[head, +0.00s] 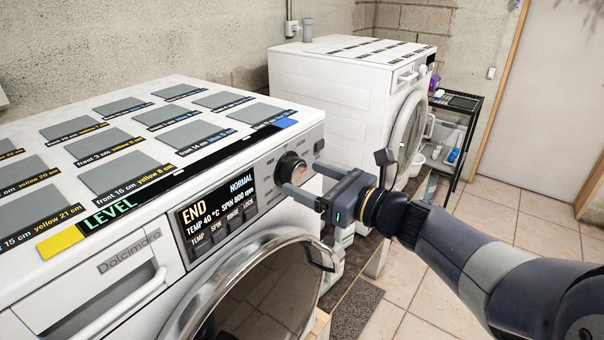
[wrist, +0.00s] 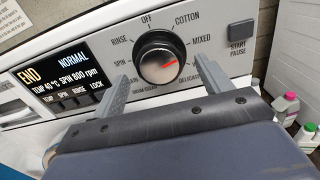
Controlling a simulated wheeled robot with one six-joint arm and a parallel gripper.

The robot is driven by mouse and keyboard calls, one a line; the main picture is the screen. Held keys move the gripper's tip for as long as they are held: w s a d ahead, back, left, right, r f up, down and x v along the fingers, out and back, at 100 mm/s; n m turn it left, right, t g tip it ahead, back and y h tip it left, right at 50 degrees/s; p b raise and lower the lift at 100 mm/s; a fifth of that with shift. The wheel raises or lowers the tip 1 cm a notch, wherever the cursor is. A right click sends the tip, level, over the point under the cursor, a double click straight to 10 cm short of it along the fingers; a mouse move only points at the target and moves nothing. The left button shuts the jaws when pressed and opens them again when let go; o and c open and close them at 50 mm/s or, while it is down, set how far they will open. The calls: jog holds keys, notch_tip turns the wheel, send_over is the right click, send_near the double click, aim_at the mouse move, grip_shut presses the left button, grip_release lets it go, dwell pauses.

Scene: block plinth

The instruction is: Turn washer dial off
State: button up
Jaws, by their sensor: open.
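The washer dial (head: 291,166) is a round black knob with a silver face on the near washer's (head: 150,242) front panel. In the wrist view the dial (wrist: 153,52) has a red mark at the right of its face, pointing right, away from the OFF label (wrist: 147,20) above it. My gripper (head: 301,176) is open in front of the panel. In the wrist view its two fingers lie either side of the dial's lower part; contact is unclear. The right finger hides part of a label. The display (wrist: 60,77) reads END, NORMAL, 40 °C, 800 rpm.
A start/pause button (wrist: 241,31) is right of the dial. The round door (head: 262,290) is below the panel. A second washer (head: 330,95) and a black shelf cart (head: 461,103) stand behind. Bottles (wrist: 287,105) are at the wrist view's right. Tiled floor (head: 500,215) is clear at right.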

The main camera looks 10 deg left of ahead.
jog(key=shift+x, duration=1.25)
jog(key=shift+c, duration=0.4)
jog(key=c, duration=0.9)
